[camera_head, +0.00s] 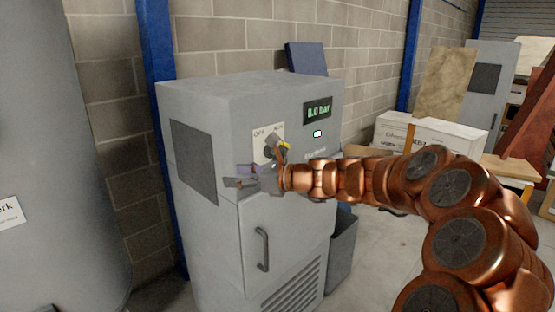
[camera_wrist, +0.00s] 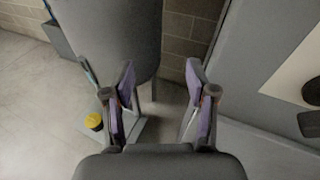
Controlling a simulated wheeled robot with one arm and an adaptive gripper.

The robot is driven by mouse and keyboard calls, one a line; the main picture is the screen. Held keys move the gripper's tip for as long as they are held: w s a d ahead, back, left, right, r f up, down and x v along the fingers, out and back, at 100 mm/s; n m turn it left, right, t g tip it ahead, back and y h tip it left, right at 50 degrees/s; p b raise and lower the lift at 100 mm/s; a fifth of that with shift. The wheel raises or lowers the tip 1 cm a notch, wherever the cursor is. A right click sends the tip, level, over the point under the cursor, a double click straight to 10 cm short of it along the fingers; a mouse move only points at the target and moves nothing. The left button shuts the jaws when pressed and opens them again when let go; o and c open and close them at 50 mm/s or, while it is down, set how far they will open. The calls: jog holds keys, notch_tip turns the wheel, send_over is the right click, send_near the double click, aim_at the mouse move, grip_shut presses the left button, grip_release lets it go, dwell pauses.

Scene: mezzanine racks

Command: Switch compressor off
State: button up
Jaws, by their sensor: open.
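The compressor (camera_head: 220,110) is a grey cabinet with a lit display (camera_head: 317,110) reading 0.0 bar. A pale switch plate (camera_head: 267,131) with small lettering is on its front; my gripper and wrist cover its lower part, and the switch's setting cannot be made out. In the wrist view the plate (camera_wrist: 288,76) shows at the right edge, with part of a dark knob (camera_wrist: 312,92) on it. My gripper (camera_head: 236,176) is just below and left of the plate, in front of the cabinet. Its purple-padded fingers (camera_wrist: 162,82) are apart, with nothing between them and the knob outside them.
A large grey tank (camera_head: 50,130) stands left of the cabinet; it also shows ahead in the wrist view (camera_wrist: 110,35). A door handle (camera_head: 262,249) sticks out below my gripper. A grey bin (camera_head: 341,255) stands at the cabinet's right. White boxes (camera_head: 430,133) are farther back.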

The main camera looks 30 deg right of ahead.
aim_at(283, 156)
jog(key=d+m+t+h, duration=0.1)
jog(key=d+m, duration=0.2)
jog(key=d, duration=0.3)
jog(key=w+d+m+t+h, duration=0.1)
jog(key=d+m+t+h, duration=0.1)
jog(key=d, duration=0.4)
jog(key=d+f+m+t+h, duration=0.1)
jog(key=d+m+h, duration=0.1)
jog(key=d+m, duration=0.2)
jog(key=shift+w+d+f+m+b, duration=0.1)
jog(key=shift+w+d+m+b, duration=0.1)
jog(key=shift+d, duration=0.45)
jog(key=shift+w+d+m+b, duration=0.1)
jog(key=shift+d+m, duration=0.1)
jog(key=shift+d, duration=0.45)
jog(key=shift+w+d, duration=0.1)
jog(key=shift+w, duration=0.1)
jog(key=shift+p+x, duration=0.5)
jog(key=shift+x, duration=3.15)
